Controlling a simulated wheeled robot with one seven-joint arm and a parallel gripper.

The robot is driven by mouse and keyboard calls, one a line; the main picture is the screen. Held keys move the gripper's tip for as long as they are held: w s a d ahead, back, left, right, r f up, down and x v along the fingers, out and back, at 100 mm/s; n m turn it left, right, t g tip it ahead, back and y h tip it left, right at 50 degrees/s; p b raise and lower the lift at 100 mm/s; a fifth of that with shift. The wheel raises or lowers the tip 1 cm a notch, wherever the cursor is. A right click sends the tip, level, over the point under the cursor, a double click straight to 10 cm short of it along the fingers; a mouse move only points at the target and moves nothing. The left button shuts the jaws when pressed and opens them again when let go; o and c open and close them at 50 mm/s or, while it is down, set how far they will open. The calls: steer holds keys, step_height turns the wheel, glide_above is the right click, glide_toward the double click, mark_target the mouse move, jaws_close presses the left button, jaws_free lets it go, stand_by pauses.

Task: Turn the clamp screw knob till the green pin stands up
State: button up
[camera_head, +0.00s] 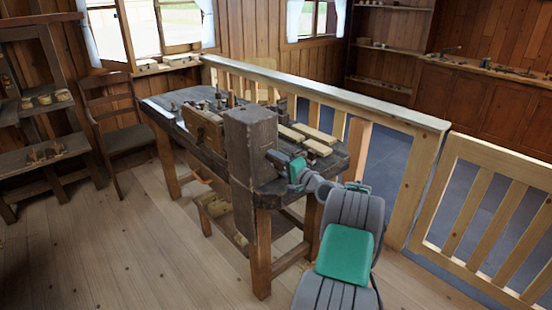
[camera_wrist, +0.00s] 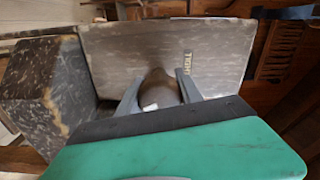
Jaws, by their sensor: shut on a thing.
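The clamp screw knob (camera_wrist: 158,92) is a dark rounded grip in the wrist view, with a small pale patch on it. My gripper (camera_wrist: 159,80) is shut on it, one grey finger at each side. Behind the knob is a broad grey-brown wooden face (camera_wrist: 120,48) with a small marked label (camera_wrist: 187,61), too small to read surely. In the head view my gripper (camera_head: 272,157) reaches the right side of a tall wooden block (camera_head: 251,150) at the workbench's near end. The knob is hidden there. I cannot make out the green pin in either view.
The dark workbench (camera_head: 330,163) carries pale wooden strips (camera_head: 303,136) and small tools. A wooden railing (camera_head: 335,97) runs behind it, with a slatted gate (camera_head: 490,210) at the right. A chair (camera_head: 113,118) stands at the left. The front-left floor is clear.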

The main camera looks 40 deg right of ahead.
mark_target(284, 167)
steer(key=m+p, duration=0.3)
steer(key=m, duration=0.3)
steer(key=shift+s+f+m, duration=0.1)
steer(key=shift+m, duration=0.2)
steer(key=m+p, duration=0.2)
steer(key=m, duration=0.2)
steer(key=shift+f, duration=0.1)
steer(key=shift+f+m+p, duration=0.15)
steer(key=shift+m+p, duration=0.25)
steer(key=shift+m, duration=0.9)
steer(key=o, duration=1)
steer(key=shift+o, duration=0.6)
steer(key=shift+s, duration=0.15)
steer(key=shift+o, duration=1.2)
steer(key=shift+r, duration=0.25)
steer(key=s+b, duration=0.1)
steer(key=s, duration=0.6)
steer(key=shift+s, duration=0.25)
